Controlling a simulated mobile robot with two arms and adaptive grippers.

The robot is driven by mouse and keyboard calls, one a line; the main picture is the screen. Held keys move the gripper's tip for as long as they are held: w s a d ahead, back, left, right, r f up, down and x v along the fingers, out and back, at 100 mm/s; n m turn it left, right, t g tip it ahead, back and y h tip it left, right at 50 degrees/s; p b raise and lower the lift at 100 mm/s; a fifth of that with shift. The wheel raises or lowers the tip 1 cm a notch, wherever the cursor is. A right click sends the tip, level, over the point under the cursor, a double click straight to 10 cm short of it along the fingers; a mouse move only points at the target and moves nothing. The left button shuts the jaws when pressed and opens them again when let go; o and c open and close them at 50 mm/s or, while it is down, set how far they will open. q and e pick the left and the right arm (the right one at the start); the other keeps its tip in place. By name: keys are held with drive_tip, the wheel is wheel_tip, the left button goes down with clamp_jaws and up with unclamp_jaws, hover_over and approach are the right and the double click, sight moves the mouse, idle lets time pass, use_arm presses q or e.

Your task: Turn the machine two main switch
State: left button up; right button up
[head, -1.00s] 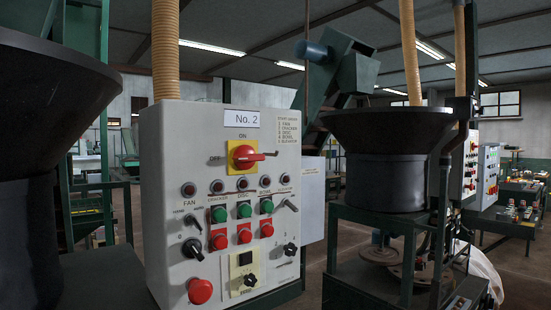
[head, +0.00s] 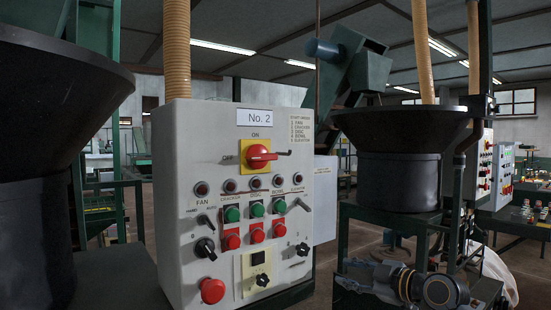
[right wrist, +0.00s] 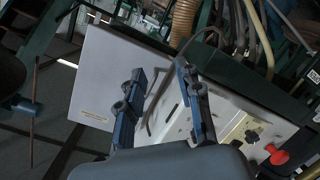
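The No. 2 control panel (head: 185,240) is a pale grey box left of centre in the head view. Its main switch (head: 259,156) is a red rotary knob on a yellow plate near the top. The handle lies about level, pointing right; ON is marked above and OFF to the left. My right gripper (head: 352,281) is low, right of the panel and apart from it. In the right wrist view, its two blue-grey fingers (right wrist: 160,84) are spread with nothing held between them. The panel (right wrist: 225,105) shows beyond them, tilted. My left gripper is not in view.
A pale side box (head: 325,200) adjoins the panel's right side. Black hoppers stand left (head: 45,170) and right (head: 400,165). A corrugated hose (head: 176,50) rises above the panel. Another panel (head: 478,170) is farther right. The space before the switch is clear.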

drive_tip(key=s+a+r+n+y, duration=0.2)
drive_tip(key=s+r+n, duration=0.15)
drive_tip(key=r, duration=0.55)
drive_tip(key=s+a+r+n+y, duration=0.25)
drive_tip(key=s+r, duration=0.25)
drive_tip(key=r, duration=0.4)
drive_tip(key=n+g+y, duration=0.2)
drive_tip(key=n+g, duration=0.1)
drive_tip(key=n, duration=0.5)
approach(268, 158)
drive_tip(key=shift+h, duration=0.25)
drive_tip(key=p+x, duration=0.1)
drive_tip(key=x, duration=0.1)
drive_tip(key=p+x, duration=0.2)
drive_tip(key=x, duration=0.1)
drive_tip(key=p+x, duration=0.1)
drive_tip(key=x, duration=0.1)
drive_tip(key=shift+w+a+r+p, duration=0.1)
drive_tip(key=shift+a+r+p, duration=0.15)
drive_tip(key=shift+r+p, duration=0.1)
drive_tip(key=shift+w+a+f, duration=0.15)
drive_tip(key=shift+w+a, duration=0.15)
drive_tip(key=shift+a, duration=0.15)
clamp_jaws()
